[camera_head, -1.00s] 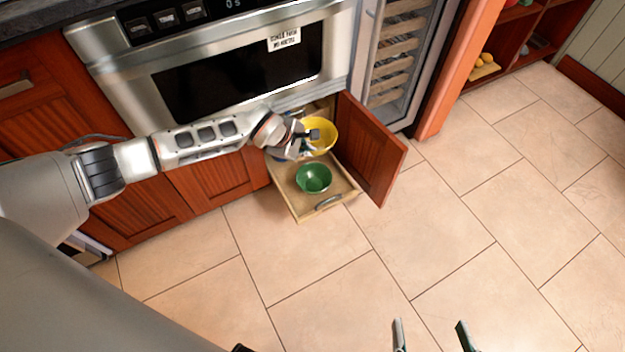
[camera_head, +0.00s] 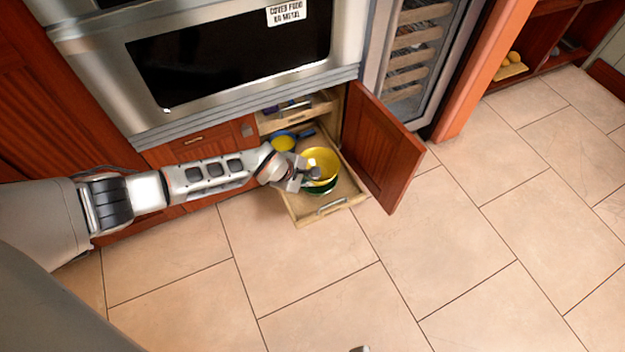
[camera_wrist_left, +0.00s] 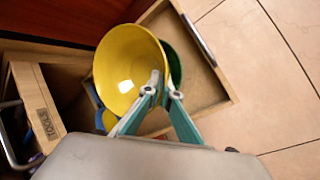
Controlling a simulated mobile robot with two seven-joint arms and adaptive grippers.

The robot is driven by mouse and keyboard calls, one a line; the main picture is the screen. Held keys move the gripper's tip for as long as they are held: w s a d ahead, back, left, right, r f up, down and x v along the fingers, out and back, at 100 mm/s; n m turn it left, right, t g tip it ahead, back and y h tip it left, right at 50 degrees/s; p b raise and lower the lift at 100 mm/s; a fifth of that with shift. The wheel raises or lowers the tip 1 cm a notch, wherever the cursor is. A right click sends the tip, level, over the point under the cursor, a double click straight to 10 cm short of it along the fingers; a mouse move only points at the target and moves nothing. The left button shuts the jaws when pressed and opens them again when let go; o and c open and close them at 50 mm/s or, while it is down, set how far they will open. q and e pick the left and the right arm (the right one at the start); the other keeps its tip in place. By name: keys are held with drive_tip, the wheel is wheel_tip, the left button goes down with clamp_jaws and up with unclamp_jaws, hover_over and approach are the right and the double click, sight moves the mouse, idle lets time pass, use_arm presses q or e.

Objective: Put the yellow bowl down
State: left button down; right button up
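The yellow bowl (camera_head: 322,160) is in my left gripper (camera_head: 306,178), tilted, above the open lower drawer (camera_head: 350,187). In the left wrist view, the fingers (camera_wrist_left: 162,92) are closed on the rim of the yellow bowl (camera_wrist_left: 120,66). The green bowl (camera_head: 321,190) sits in the drawer, mostly hidden under the yellow one. A strip of the green bowl (camera_wrist_left: 173,62) shows behind the yellow bowl in the left wrist view. I cannot tell whether the bowls touch. Only a small tip, probably of my right gripper (camera_head: 361,349), shows at the bottom edge.
A blue-rimmed pan with a yellow inside (camera_head: 284,142) is at the back of the drawer. An upper drawer (camera_head: 297,116) lies above it. The open red-brown cabinet door (camera_head: 384,150) stands right of the drawer. The floor in front is clear.

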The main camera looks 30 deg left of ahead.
use_arm(q)
drive_tip(key=shift+f, duration=0.15)
drive_tip(key=shift+w+r, duration=0.15)
drive_tip(key=shift+r, duration=0.1)
drive_tip(key=shift+f, duration=0.65)
drive_tip(key=c, duration=2.3)
unclamp_jaws()
